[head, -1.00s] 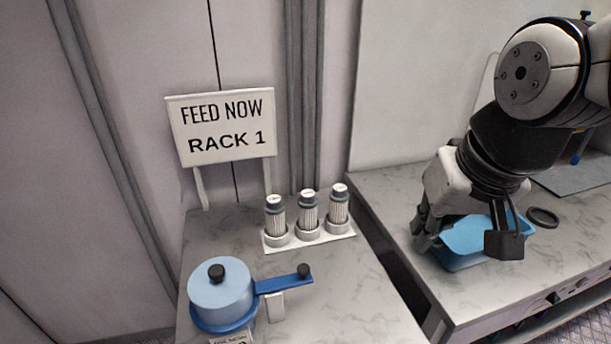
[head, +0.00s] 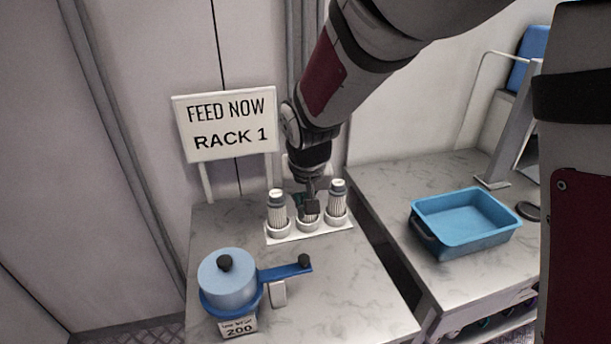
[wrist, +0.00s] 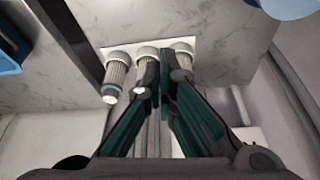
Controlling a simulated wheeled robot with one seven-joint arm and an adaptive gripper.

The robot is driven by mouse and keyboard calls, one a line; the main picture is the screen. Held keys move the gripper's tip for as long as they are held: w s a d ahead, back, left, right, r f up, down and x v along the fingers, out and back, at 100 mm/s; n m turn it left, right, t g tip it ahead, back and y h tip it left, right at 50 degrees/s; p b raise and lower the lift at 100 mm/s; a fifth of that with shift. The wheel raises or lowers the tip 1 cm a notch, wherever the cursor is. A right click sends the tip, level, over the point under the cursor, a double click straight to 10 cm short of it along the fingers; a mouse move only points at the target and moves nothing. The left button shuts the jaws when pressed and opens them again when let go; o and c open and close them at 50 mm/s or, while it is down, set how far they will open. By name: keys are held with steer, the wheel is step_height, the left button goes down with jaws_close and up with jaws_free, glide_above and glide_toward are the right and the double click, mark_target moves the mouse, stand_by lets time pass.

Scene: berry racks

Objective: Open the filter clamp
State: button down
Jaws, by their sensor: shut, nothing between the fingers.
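The filter housing (head: 228,283) stands at the front left of the near counter, with a light blue lid and black knob on top. Its blue clamp lever (head: 285,272) sticks out to the right, with a black knob at the end, above a small pale block (head: 278,293). My gripper (head: 311,209) is away from the clamp, pointing down at the middle of the white cartridge stand (head: 290,236).
Ribbed cartridges stand at the stand's left (head: 277,210) and right (head: 337,200). A FEED NOW RACK 1 sign (head: 228,124) is behind. A label reading 200 (head: 238,328) is below the housing. A blue tray (head: 467,247) sits on the right counter, across a gap. The near counter's front right is clear.

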steer(key=shift+f, duration=0.1)
step_height(320, 180, down, 10)
steer(key=shift+s, duration=0.3)
stand_by(0.5)
steer(key=shift+p, duration=0.35)
steer(key=shift+s+d+m+p, duration=0.2)
steer(key=shift+s+m+p, duration=0.1)
steer(key=shift+p, duration=0.1)
